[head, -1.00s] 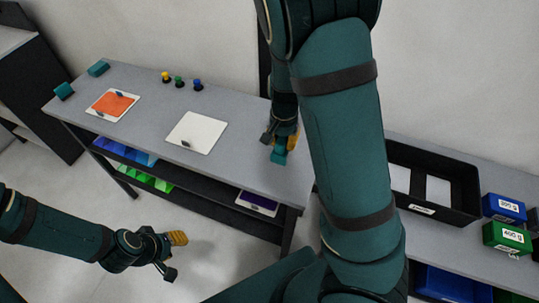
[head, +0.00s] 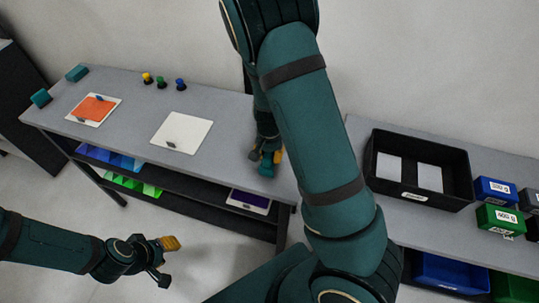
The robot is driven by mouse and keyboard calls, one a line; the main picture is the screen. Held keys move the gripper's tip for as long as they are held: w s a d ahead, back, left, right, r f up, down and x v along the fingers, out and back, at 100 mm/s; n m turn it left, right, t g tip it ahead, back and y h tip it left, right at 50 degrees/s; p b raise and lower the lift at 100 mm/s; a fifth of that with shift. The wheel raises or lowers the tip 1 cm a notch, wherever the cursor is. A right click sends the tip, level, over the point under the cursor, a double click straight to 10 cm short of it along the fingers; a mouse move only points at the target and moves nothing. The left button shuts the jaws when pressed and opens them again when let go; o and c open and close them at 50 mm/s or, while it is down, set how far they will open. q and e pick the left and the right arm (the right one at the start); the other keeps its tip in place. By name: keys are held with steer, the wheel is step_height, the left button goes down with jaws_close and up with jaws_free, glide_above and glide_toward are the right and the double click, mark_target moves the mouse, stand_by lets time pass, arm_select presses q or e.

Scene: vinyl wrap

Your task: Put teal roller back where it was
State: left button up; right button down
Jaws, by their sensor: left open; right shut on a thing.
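My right gripper (head: 267,158) is shut on the teal roller (head: 266,170), a small teal piece partly hidden by the fingers. It is over the right end of the grey table (head: 225,135); I cannot tell whether the roller touches the top. My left gripper (head: 168,260) is open and empty, over the floor in front of the table.
The table holds a white panel (head: 182,132), a panel with an orange sheet (head: 93,109), three small knobs (head: 162,83) and two teal blocks (head: 41,98) (head: 77,73). A black bin (head: 420,193) and labelled boxes (head: 495,190) stand on the right bench.

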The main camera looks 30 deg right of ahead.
steer(key=shift+s+f+b, duration=0.15)
steer(key=shift+f+b, duration=0.25)
steer(key=shift+f, duration=0.2)
steer(key=c, duration=0.9)
jaws_free()
steer(key=shift+r, duration=0.15)
